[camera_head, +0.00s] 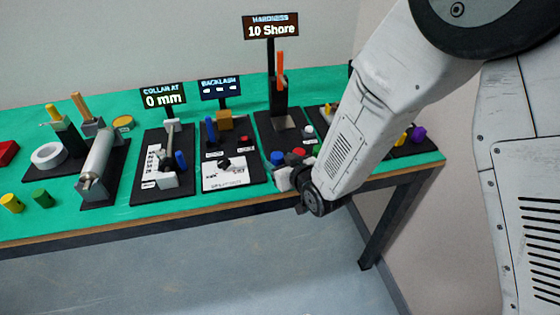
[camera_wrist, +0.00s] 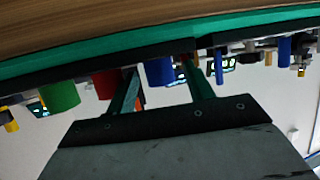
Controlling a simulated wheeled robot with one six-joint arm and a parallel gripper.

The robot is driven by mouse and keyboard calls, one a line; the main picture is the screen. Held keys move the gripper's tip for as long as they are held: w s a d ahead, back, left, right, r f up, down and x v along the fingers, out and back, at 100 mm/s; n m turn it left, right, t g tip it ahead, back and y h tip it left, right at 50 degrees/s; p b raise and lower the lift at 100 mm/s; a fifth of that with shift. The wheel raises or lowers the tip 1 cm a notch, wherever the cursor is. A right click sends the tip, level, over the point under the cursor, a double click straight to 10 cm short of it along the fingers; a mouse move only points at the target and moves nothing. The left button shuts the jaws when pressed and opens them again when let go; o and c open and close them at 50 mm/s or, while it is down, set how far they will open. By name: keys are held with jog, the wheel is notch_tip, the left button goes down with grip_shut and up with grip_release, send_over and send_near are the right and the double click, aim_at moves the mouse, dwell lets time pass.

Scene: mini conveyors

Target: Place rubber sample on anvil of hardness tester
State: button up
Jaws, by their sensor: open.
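The hardness tester (camera_head: 280,95) stands at the back of the table, a black column with an orange lever and a sign reading 10 Shore. A pale square, likely its anvil (camera_head: 284,122), shows at the column's foot with nothing visible on it. Blue (camera_head: 277,157) and red (camera_head: 298,152) cylinders, likely rubber samples, stand at the front of its black base. My gripper (camera_wrist: 160,75) is open at the table's front edge. In the upside-down wrist view, the blue cylinder (camera_wrist: 159,72) appears between the fingers, with red (camera_wrist: 105,83) and green (camera_wrist: 60,91) cylinders beside it. I see no grip on it.
The backlash station (camera_head: 224,150) and the collar station (camera_head: 165,165) stand left of the tester. A small white piece (camera_head: 309,131) is near the tester. The floor (camera_head: 250,260) in front is clear.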

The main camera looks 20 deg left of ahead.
jog(key=v, duration=0.7)
jog(key=shift+w+d+f, duration=0.15)
